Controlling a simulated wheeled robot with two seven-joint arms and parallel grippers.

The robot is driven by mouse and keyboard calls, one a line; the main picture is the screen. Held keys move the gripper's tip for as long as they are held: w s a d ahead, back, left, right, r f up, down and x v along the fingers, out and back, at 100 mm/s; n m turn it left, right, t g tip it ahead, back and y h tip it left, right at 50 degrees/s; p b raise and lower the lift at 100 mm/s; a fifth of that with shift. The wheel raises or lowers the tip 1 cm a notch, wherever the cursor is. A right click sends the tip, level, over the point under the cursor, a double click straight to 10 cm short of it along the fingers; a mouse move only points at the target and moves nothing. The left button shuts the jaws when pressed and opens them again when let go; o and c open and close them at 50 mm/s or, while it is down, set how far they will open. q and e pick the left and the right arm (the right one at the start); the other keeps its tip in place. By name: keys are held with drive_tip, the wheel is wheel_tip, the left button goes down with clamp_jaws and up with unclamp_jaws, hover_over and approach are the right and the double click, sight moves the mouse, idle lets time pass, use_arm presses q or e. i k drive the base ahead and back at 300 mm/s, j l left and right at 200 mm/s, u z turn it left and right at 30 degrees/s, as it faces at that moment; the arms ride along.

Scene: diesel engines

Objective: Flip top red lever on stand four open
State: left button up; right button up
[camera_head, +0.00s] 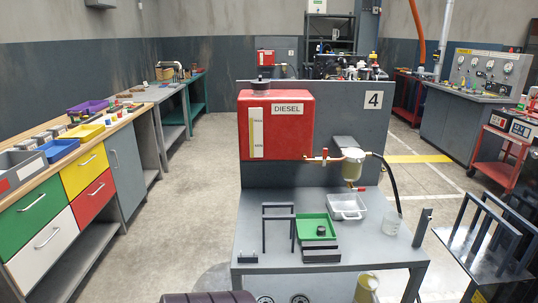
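Stand four (318,185) is straight ahead, a grey bench with an upright back panel (368,128) marked 4. A red diesel tank (285,138) is mounted on the panel. A brass pipe with a small red lever (325,152) runs from the tank's lower right to a fuel filter (352,165). This upper red lever seems to stand up from the pipe, but it is too small to tell its exact angle. A second small red part (361,189) shows below the filter bowl. Neither of my grippers is in view.
A black hose (393,180) hangs at the right. A dark rack (490,240) stands close right. Floor is open at the left.

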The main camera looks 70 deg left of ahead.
sight(325, 150)
drive_tip(key=u, duration=1.85)
